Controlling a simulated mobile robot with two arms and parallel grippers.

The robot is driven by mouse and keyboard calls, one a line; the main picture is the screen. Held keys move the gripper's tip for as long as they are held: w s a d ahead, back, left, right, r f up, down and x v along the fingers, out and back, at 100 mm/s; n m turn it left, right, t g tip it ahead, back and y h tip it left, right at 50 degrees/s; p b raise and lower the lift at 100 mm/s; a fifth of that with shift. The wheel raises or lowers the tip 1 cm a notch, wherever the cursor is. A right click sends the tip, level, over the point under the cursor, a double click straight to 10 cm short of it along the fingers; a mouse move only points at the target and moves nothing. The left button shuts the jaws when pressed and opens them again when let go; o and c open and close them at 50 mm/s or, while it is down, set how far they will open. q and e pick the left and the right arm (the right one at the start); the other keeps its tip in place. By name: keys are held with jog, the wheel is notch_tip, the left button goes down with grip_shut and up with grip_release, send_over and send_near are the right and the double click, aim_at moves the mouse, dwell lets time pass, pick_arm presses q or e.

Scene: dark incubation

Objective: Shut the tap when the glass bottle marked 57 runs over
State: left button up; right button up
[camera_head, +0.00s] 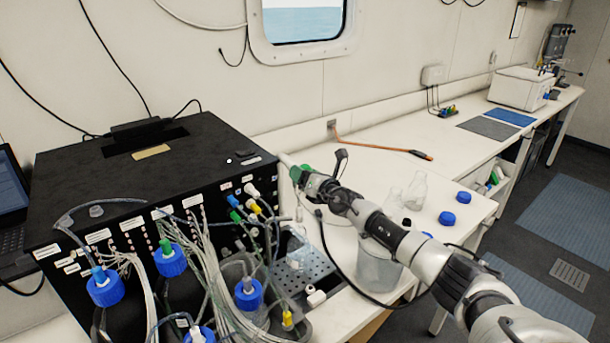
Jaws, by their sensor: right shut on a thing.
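My right arm reaches in from the lower right. Its gripper (309,180) is at the right end of the black box, shut on a small green part (297,174) that looks like the tap's handle. A pale pipe (284,159) leads to this part from the box's corner. Below it a clear glass bottle (298,246) stands on a perforated grey tray (318,268). Its number cannot be read, and its water level and any overflow are too small to tell. My left gripper is not in view.
The black box (60,170) has many tubes and several blue-capped bottles (105,288) in front. A large clear beaker (376,268) stands partly behind my right arm. Glass flasks (416,190) and loose blue caps (447,218) are on the white bench (375,150). An orange-handled tool (385,147) lies farther back.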

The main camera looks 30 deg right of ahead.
jog(key=m+p, duration=0.2)
jog(key=m, duration=0.4)
jog(key=shift+r, duration=0.1)
jog(key=m+p, duration=0.1)
jog(key=m, duration=0.3)
jog(key=shift+p, duration=0.3)
jog(key=shift+m+p, duration=0.35)
jog(key=shift+m, duration=0.95)
jog(key=o, duration=0.9)
jog(key=shift+s+d+b, duration=0.15)
jog(key=shift+s+b, duration=0.1)
jog(key=shift+s, duration=1.55)
jog(key=shift+s+d+b, duration=0.15)
jog(key=shift+s+b, duration=0.05)
jog(key=shift+s, duration=1.6)
jog(key=shift+s+d+b, duration=0.15)
jog(key=shift+s+b, duration=0.1)
jog(key=shift+s, duration=1.55)
